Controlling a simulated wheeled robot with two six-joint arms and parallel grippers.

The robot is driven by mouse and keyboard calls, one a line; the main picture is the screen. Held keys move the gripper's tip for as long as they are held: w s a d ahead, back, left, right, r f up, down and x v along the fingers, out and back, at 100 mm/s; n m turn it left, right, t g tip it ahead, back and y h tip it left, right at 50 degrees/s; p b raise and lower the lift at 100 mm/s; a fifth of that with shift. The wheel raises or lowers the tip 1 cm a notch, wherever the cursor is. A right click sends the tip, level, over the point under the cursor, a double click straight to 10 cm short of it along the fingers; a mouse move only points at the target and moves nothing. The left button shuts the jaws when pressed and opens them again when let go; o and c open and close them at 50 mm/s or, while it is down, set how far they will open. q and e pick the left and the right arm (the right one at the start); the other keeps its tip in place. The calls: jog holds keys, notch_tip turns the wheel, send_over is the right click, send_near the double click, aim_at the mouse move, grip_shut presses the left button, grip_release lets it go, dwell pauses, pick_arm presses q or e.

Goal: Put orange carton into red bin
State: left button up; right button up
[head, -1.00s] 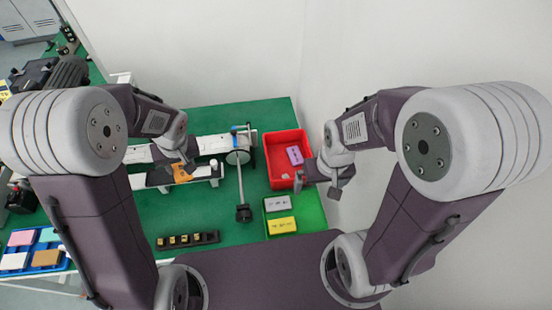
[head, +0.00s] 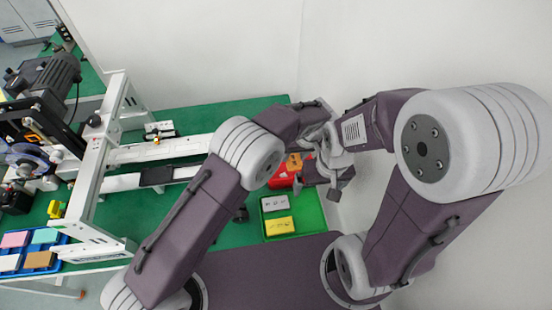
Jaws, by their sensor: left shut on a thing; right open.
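The orange carton (head: 293,162) is held in my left gripper (head: 298,155), which is shut on it over the red bin (head: 283,181). The arm and gripper hide much of the bin, so its inside and the carton's height above it cannot be told. My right gripper (head: 335,190) is open and empty, close by on the right, above the right edge of the bins.
A green bin (head: 311,212) with a grey and a yellow carton (head: 279,226) stands just in front of the red bin. A white machine frame (head: 95,170) and rail fill the left. A blue tray (head: 62,258) with several coloured cartons is at the lower left.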

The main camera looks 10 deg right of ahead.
pick_arm(q)
jog(key=shift+s+d+f, duration=0.2)
jog(key=shift+s+d, duration=0.05)
jog(key=shift+s, duration=0.1)
jog(key=w+a+f+b, duration=0.1)
jog(key=w+f, duration=0.1)
jog(key=w, duration=0.1)
jog(key=w+a+f+b, duration=0.1)
jog(key=w+f, duration=0.1)
jog(key=w, duration=0.1)
jog(key=w+a+f+b, duration=0.2)
jog(key=w+f, duration=0.1)
jog(key=w, duration=0.1)
jog(key=shift+w+a+f, duration=0.1)
jog(key=shift+w+a, duration=0.05)
jog(key=shift+w, duration=0.25)
notch_tip(320, 180, down, 4)
jog(key=b, duration=0.3)
jog(key=shift+f, duration=0.1)
jog(key=shift+w, duration=0.1)
jog(key=shift+f+b, duration=0.4)
jog(key=shift+f, duration=0.05)
jog(key=o, duration=1.1)
jog(key=shift+a, duration=0.1)
